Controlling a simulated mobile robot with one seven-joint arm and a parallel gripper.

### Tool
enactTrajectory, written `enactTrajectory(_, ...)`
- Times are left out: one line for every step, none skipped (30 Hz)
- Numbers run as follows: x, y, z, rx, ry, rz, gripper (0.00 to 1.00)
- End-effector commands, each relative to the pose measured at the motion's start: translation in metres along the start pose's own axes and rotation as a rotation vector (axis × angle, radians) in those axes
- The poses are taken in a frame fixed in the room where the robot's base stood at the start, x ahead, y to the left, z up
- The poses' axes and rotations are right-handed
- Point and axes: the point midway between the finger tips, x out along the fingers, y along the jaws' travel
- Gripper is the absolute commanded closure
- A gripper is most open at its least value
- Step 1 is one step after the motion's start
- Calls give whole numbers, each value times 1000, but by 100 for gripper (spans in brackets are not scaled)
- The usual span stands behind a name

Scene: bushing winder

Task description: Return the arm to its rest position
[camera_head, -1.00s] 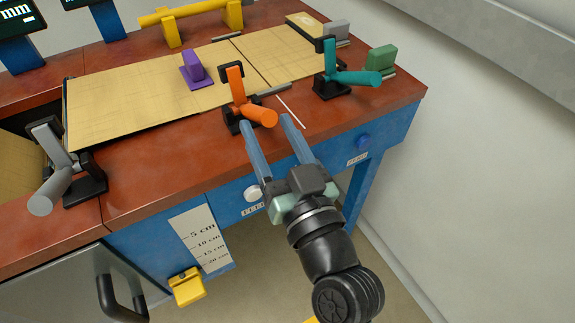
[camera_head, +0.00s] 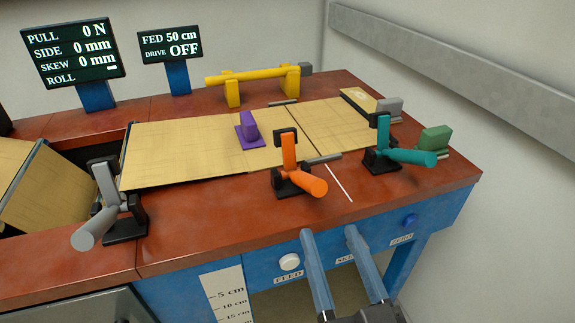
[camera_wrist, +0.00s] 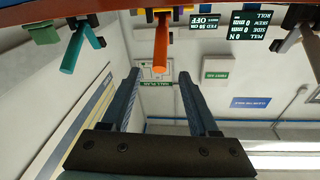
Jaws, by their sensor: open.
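My gripper (camera_head: 334,270) is open and empty in the head view, with its two long blue fingers pointing up toward the bench front. It is in front of the blue front panel, below the orange lever (camera_head: 300,175), and appears apart from both. In the wrist view, my gripper (camera_wrist: 158,78) shows its spread fingers with nothing between them. The orange lever (camera_wrist: 160,45) hangs at the top of that view, beyond the fingertips. My arm behind the gripper is mostly out of the head view.
The red bench (camera_head: 200,215) bears a tan sheet (camera_head: 185,150), a purple block (camera_head: 247,132), a grey lever (camera_head: 105,210), a teal lever (camera_head: 395,150) and a yellow bar (camera_head: 250,78). A white FEED button (camera_head: 289,262) and blue ZERO button (camera_head: 409,220) are on its front. A wall stands right.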

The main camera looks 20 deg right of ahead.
Motion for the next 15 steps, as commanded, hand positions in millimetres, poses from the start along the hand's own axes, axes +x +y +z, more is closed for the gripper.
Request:
enactTrajectory(0, 0, 0, 0, 0, 0, 39)
enactTrajectory(0, 0, 0, 0, 0, 0, 39)
enactTrajectory(2, -2, -2, -2, 5, -4, 39)
enactTrajectory(5, -4, -5, -5, 11, -8, 39)
enactTrajectory(8, -7, -9, -10, 19, -14, 39)
enactTrajectory(14, -12, -16, -19, 34, -25, 39)
enactTrajectory(20, -18, -23, -28, 49, -34, 39)
enactTrajectory(26, -24, -31, -38, 67, -46, 39)
enactTrajectory(36, -35, -44, -52, 93, -62, 39)
enactTrajectory(43, -43, -56, -65, 117, -73, 39)
enactTrajectory(50, -53, -69, -77, 144, -86, 39)
enactTrajectory(58, -65, -87, -92, 180, -99, 39)
enactTrajectory(63, -75, -100, -103, 208, -109, 39)
enactTrajectory(68, -85, -114, -111, 235, -117, 39)
enactTrajectory(72, -98, -133, -122, 275, -127, 39)
